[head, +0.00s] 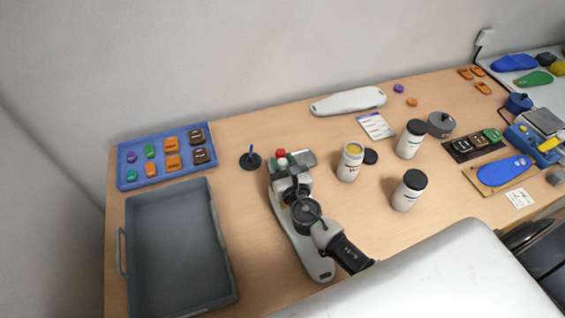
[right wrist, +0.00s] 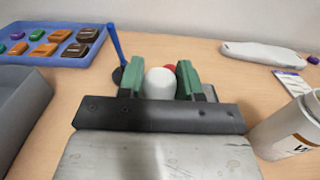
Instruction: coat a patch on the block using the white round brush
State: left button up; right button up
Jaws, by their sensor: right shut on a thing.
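My right gripper (head: 281,163) is over the middle of the table. In the right wrist view its green fingers (right wrist: 160,78) are shut on a white rounded thing (right wrist: 160,86), which looks like the white round brush. Its lower end is hidden, so I cannot tell whether it touches anything. A red thing (head: 280,153) shows just beyond it. A grey block (head: 305,158) sits close at the right of the fingers, partly hidden. I cannot see any coated patch on it. My left gripper is not in view.
A blue stick stands in a dark round base (head: 250,161) left of the gripper. An open jar (head: 350,163) and two capped jars (head: 410,139) stand at the right. A grey tray (head: 128,245) and blue parts tray (head: 121,172) are at the left. A pale elongated thing (head: 347,101) lies behind.

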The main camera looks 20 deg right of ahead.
aim_at(282, 161)
jog(key=shift+r+p, duration=0.8)
jog(key=shift+r, duration=0.4)
jog(key=shift+r, duration=0.1)
notch_tip(282, 161, up, 3)
jog(key=p, duration=0.3)
